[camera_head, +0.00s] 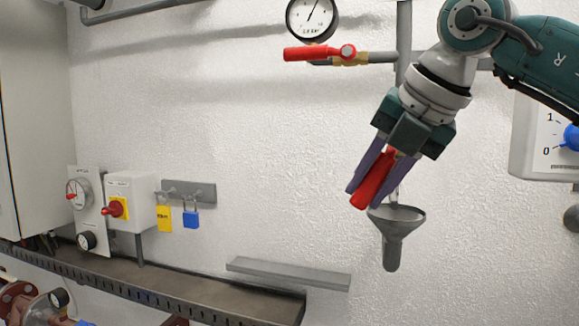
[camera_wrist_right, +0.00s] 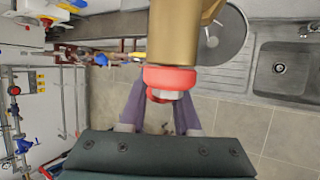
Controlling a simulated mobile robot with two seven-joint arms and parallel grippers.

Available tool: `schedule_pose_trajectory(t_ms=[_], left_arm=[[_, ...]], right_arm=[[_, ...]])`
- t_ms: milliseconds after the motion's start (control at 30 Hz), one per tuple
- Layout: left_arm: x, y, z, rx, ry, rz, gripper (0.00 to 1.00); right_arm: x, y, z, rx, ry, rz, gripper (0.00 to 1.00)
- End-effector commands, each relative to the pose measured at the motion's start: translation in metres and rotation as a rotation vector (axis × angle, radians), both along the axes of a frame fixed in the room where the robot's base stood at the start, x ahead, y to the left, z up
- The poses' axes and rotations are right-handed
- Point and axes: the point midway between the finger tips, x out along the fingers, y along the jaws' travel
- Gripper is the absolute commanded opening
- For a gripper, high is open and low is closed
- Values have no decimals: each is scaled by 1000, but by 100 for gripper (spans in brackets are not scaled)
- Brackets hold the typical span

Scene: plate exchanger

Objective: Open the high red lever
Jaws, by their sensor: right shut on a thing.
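A red lever (camera_head: 373,182) is held between the purple fingers of my right gripper (camera_head: 370,178), just above a grey funnel (camera_head: 394,238). It slants down to the left; its upper end is hidden by the gripper. In the right wrist view, a red lever hub (camera_wrist_right: 172,78) with a bolt sits against a brass valve body (camera_wrist_right: 175,30), and the fingers (camera_wrist_right: 158,110) are below it. Another red lever (camera_head: 312,53) lies level on a brass valve under a round gauge, higher on the wall and apart from my gripper. My left gripper is not in view.
The round gauge (camera_head: 312,18) hangs at the top. A grey box with a blue knob (camera_head: 572,137) is at the right. Switch boxes (camera_head: 118,205) and padlocks (camera_head: 190,218) are at the left, above a grey ledge (camera_head: 160,280). The middle wall is clear.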

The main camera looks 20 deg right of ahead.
Motion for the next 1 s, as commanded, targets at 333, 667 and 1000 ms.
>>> schedule_pose_trajectory(t_ms=[333,667,1000], left_arm=[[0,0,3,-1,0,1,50],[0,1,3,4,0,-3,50],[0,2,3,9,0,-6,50]], right_arm=[[-4,-7,-4,-83,58,-1,0],[-5,-7,-5,-89,62,-2,0],[-4,-7,-5,-87,60,-1,56]])
